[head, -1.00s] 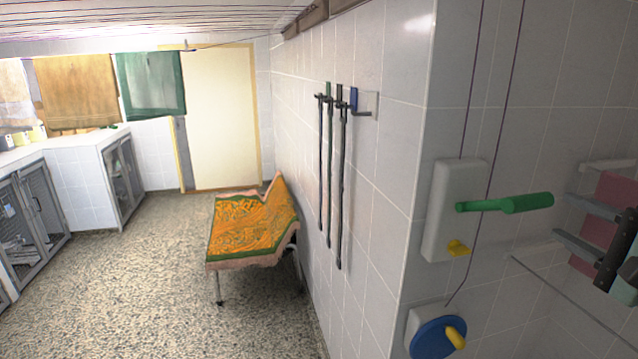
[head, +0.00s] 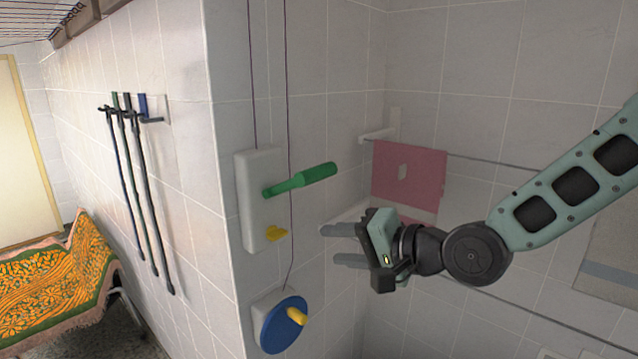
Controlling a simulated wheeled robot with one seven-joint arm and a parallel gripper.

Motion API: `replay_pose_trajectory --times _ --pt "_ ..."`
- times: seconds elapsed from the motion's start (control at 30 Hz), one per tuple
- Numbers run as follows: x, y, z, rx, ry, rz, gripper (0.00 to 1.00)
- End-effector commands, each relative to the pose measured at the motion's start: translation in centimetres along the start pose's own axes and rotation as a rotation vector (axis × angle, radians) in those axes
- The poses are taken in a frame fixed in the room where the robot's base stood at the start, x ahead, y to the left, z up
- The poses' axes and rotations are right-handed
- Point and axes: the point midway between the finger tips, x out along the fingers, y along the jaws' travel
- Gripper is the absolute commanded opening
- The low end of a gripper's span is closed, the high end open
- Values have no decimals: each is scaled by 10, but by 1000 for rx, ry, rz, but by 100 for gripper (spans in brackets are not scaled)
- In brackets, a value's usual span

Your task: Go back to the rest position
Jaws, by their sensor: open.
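My gripper (head: 343,245) is at the middle right of the head view, on the end of my pale green arm. Its two grey fingers point left and stand apart, with nothing between them. It is in front of the tiled wall, to the right of a white wall box with a green handle (head: 300,181) and a yellow knob (head: 277,233). A gap in the picture separates the fingers from the box. How far the fingers are from the wall in depth I cannot tell.
A blue disc with a yellow grip (head: 279,326) is below the box. A pink towel (head: 409,175) hangs behind my gripper. Dark leads (head: 137,190) hang on the left wall. A chair with an orange cloth (head: 55,290) stands at the lower left.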

Motion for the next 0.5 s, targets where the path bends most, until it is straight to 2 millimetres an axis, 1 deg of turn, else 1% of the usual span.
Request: replay_pose_trajectory --times 0.03,0.07,0.1,0.13,0.17,0.2,0.27,0.3,0.33,0.37,0.4,0.5 --pt "8 41 29 -97 -50 102 44" --pt "8 60 42 -155 -80 166 44" --pt "6 85 58 -234 -122 251 44" --pt "2 104 70 -293 -155 315 44" --pt "-2 122 81 -354 -191 379 44" --pt "-11 146 95 -433 -240 464 44" --pt "-28 178 113 -542 -319 580 44" --pt "-41 196 124 -607 -375 649 44" --pt "-52 208 132 -649 -416 696 44" --pt "-62 219 140 -689 -458 737 44" --pt "-77 232 150 -734 -515 785 44" --pt "-111 254 172 -815 -649 864 44"
